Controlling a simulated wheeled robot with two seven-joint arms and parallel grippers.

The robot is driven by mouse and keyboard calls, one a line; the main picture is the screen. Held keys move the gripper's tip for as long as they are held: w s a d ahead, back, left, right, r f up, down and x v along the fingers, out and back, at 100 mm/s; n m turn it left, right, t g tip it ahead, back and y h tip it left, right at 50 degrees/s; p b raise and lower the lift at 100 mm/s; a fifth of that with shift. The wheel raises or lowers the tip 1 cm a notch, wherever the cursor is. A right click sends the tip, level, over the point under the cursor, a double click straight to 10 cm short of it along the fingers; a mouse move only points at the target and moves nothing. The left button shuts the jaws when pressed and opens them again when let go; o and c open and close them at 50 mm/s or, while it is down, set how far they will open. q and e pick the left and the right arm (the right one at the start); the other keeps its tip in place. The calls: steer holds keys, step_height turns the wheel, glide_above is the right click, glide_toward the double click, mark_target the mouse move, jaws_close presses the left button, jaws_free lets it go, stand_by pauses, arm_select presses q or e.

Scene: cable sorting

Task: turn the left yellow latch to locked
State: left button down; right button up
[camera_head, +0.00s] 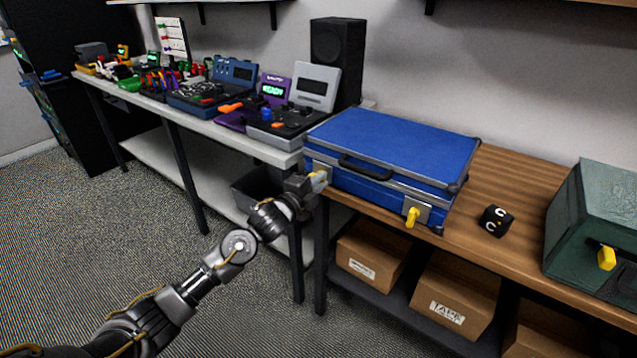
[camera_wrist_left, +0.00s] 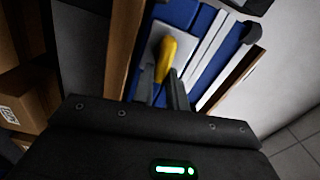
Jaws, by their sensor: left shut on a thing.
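The blue case (camera_head: 390,142) lies closed on the wooden bench, with a black handle on its front. Its left yellow latch (camera_head: 319,176) is mostly hidden by my left gripper (camera_head: 312,184). In the left wrist view the yellow latch (camera_wrist_left: 167,56) sits on a pale metal plate (camera_wrist_left: 181,41), with the fingers (camera_wrist_left: 163,88) around its near end. The left gripper is shut on this latch. The right yellow latch (camera_head: 412,217) on the case is free and points downward. My right gripper is not in view.
A black cube (camera_head: 496,221) with white marks and a green case (camera_head: 600,222) with a yellow latch stand to the right on the wooden bench (camera_head: 500,180). Cardboard boxes (camera_head: 455,295) sit on the shelf below. The pale bench (camera_head: 225,128) at left holds electronics and tools.

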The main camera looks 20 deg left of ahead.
arm_select(q)
steer(key=shift+f+m, duration=0.25)
steer(key=shift+m, duration=0.65)
steer(key=c, duration=1.4)
jaws_free()
steer(key=v, duration=1.1)
steer(key=shift+w+d, duration=0.1)
